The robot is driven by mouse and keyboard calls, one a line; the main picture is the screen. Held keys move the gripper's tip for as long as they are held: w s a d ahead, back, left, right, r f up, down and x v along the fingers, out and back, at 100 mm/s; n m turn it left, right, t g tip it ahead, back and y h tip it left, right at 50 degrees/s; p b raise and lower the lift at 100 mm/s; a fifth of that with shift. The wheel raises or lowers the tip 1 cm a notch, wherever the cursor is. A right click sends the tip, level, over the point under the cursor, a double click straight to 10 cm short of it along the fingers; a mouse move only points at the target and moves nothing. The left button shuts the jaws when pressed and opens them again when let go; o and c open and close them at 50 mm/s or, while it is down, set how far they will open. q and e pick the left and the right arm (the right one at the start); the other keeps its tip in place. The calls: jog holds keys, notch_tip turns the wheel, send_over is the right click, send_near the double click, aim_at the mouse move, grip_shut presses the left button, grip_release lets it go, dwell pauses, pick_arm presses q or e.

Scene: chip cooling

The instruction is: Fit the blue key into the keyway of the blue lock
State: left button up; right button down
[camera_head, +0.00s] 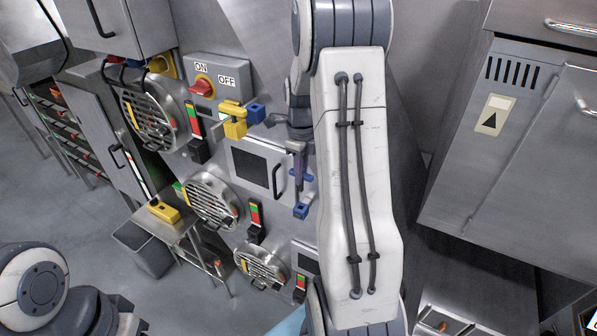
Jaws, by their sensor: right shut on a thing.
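My right arm comes down across the middle of the view, and my right gripper (298,160) is beside the wall panel, partly hidden by the arm. It is shut on a small blue piece (303,176), which appears to be the blue key. Another blue piece (301,210) shows just below it, close to the panel. A blue block (256,113) sits on the panel beside a yellow block (234,121). I cannot tell for sure which blue piece is the lock, and no keyway is clear. My left gripper is out of view.
The panel carries round grilles (214,201), an ON/OFF switch (203,86) and a dark-windowed door (258,170) with a handle close to my right gripper. A yellow block (164,211) lies on a small metal table (160,226). Metal cabinets (511,150) stand at right.

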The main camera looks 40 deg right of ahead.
aim_at(301, 190)
jog(key=shift+d, duration=0.1)
notch_tip(301, 190, down, 6)
jog(key=b, duration=0.3)
jog(key=shift+r+b, duration=0.25)
jog(key=shift+b, duration=0.05)
jog(key=shift+f, duration=0.2)
jog(key=shift+p, duration=0.3)
dwell(1.4)
jog(key=shift+f+b, duration=1.45)
jog(key=shift+f, duration=0.6)
jog(key=c, duration=0.7)
grip_release()
